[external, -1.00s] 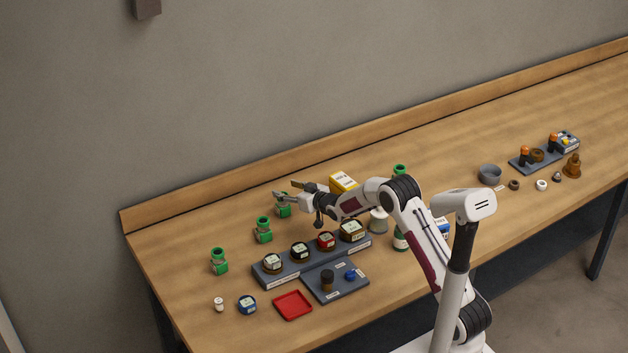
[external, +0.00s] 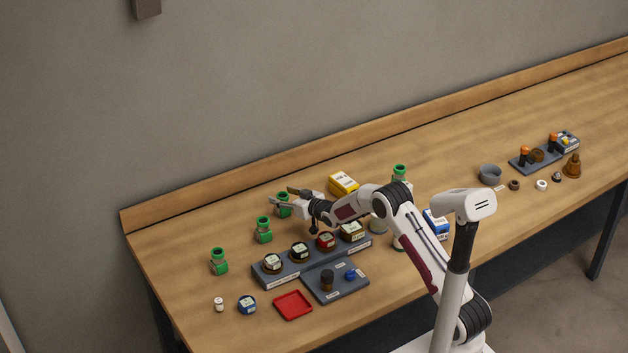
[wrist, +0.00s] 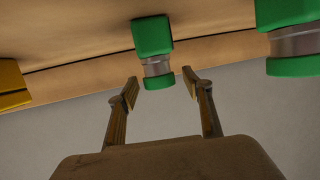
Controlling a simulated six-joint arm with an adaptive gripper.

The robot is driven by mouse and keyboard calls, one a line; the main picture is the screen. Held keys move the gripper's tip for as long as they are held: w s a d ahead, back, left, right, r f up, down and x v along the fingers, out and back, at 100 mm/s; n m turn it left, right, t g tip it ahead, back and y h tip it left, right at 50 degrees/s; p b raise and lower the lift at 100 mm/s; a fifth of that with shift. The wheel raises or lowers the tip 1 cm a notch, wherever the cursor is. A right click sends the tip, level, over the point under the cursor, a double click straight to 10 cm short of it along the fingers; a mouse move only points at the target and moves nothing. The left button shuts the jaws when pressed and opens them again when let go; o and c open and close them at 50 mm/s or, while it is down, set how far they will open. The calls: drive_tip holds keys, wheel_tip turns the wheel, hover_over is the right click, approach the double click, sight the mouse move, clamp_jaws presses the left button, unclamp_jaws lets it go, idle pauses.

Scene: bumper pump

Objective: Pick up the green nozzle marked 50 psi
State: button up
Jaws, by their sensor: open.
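Several green nozzles stand on the bench in the external view: one at the far left (external: 219,263), one right of it (external: 264,231), one at my gripper (external: 284,211) and one behind my arm (external: 400,171). No psi mark is readable on any of them. My gripper (external: 280,195) is open and empty, at the upper part of the third nozzle and partly covering it. Another nozzle (wrist: 290,66) is at right.
A yellow box (external: 342,184) stands right of my gripper. A dark rack (external: 285,272) with several round gauges is in front, with a grey tray (external: 348,291) and a red tray (external: 292,305) nearer. The bench behind the nozzles is clear up to the back ledge.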

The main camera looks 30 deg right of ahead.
drive_tip(key=shift+w+f, duration=0.1)
drive_tip(key=shift+w, duration=0.2)
idle(0.4)
drive_tip(key=c, duration=1.4)
